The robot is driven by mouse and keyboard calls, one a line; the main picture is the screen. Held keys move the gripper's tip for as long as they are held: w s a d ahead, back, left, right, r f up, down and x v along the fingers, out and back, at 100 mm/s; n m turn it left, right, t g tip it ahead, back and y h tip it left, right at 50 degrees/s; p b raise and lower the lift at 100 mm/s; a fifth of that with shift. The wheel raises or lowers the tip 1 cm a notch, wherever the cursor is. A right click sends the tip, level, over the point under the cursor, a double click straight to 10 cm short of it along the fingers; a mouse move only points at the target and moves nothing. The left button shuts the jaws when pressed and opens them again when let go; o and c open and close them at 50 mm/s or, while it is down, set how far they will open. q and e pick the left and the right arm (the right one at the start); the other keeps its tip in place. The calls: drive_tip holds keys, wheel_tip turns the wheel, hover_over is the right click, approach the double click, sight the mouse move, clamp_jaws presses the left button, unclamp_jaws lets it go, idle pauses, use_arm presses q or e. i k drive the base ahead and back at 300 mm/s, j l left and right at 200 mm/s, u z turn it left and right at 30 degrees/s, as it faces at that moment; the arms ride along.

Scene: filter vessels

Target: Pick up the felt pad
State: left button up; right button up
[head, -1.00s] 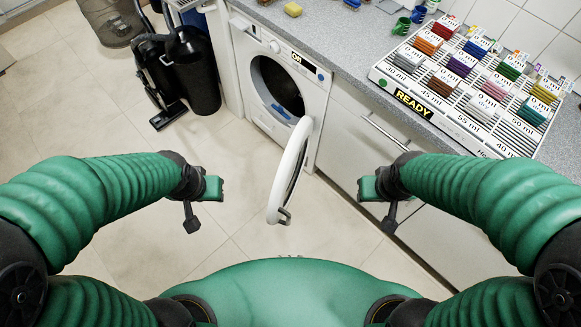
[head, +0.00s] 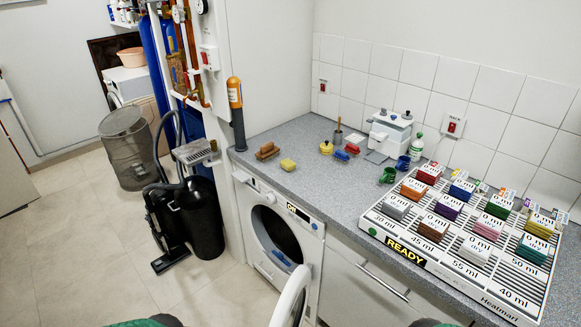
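A white slatted rack (head: 381,237) marked READY stands on the right of the counter. It bears several coloured blocks with white tags reading 0 ml, among them a grey one (head: 397,208), a brown one (head: 433,228), a pink one (head: 488,224) and a pale one (head: 474,251). I cannot tell which thing is the felt pad. Both my grippers are out of view; only slivers of my green arms show at the bottom edge.
A yellow sponge (head: 288,164), a brown brush (head: 267,151), green (head: 388,175) and blue (head: 403,162) mugs and a white machine (head: 390,131) stand on the counter (head: 330,196). The washing machine door (head: 291,297) hangs open. A black vacuum cleaner (head: 166,226) stands left.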

sight(289, 165)
drive_tip(key=j+z, duration=0.1)
drive_tip(key=z, duration=0.85)
drive_tip(key=i+j+z, duration=0.1)
drive_tip(key=j+z, duration=0.25)
drive_tip(key=j, duration=0.25)
drive_tip(key=j+z, duration=0.35)
drive_tip(key=j, duration=0.3)
drive_tip(key=j+z, duration=0.4)
drive_tip(key=j, duration=0.2)
drive_tip(key=k+j+z, duration=0.2)
drive_tip(key=j+z, duration=0.15)
drive_tip(key=j, duration=0.25)
drive_tip(key=k+j, duration=0.15)
drive_tip(key=j, duration=0.25)
drive_tip(key=k+j, duration=0.1)
drive_tip(key=j, duration=0.3)
drive_tip(key=k+j, duration=0.15)
drive_tip(key=j, duration=0.25)
drive_tip(key=k+j, duration=0.1)
drive_tip(key=j, duration=0.3)
drive_tip(key=k+j+z, duration=0.1)
drive_tip(key=j, duration=0.25)
drive_tip(key=k+j, duration=0.15)
drive_tip(key=j, duration=0.25)
